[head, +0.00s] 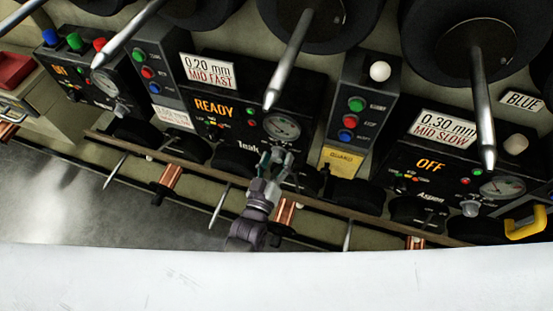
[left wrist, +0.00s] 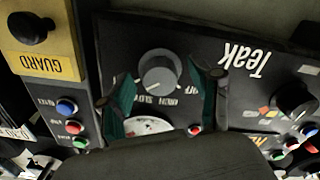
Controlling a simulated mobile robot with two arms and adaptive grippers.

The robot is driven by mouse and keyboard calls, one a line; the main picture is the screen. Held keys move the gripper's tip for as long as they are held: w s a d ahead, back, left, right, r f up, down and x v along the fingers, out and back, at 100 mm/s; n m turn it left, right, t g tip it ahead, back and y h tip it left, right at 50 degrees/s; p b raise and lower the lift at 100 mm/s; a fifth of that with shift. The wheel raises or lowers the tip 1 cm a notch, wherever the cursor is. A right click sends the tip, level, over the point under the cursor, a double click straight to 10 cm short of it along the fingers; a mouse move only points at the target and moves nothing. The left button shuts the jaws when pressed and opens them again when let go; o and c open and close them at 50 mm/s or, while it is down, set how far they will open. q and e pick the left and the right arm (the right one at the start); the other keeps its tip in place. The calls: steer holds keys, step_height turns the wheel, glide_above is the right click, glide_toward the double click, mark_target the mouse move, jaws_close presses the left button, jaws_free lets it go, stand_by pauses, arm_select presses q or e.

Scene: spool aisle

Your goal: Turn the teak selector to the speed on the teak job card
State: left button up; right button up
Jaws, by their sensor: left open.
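The Teak panel (head: 212,126) stands mid-picture in the head view, with a lit READY display. Its job card (head: 208,71) above reads 0.20 mm, MID FAST. In the left wrist view the panel appears upside down, and the round grey selector (left wrist: 160,71) shows with small printed labels beside it, OFF among them. Its exact setting is hard to read. My left gripper (head: 277,157) is open at the panel's lower front. In the wrist view its two teal fingers stand on either side of the selector, with visible gaps. In the head view the gripper hides the selector.
A button box (head: 362,105) and yellow GUARD plate (head: 342,160) stand right of the Teak panel. The Aspen panel (head: 432,165), showing OFF, is farther right. Metal spindles (head: 289,62) jut out above. A long rail (head: 330,207) runs below the panels.

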arm_select(q)
steer(key=v, duration=1.2)
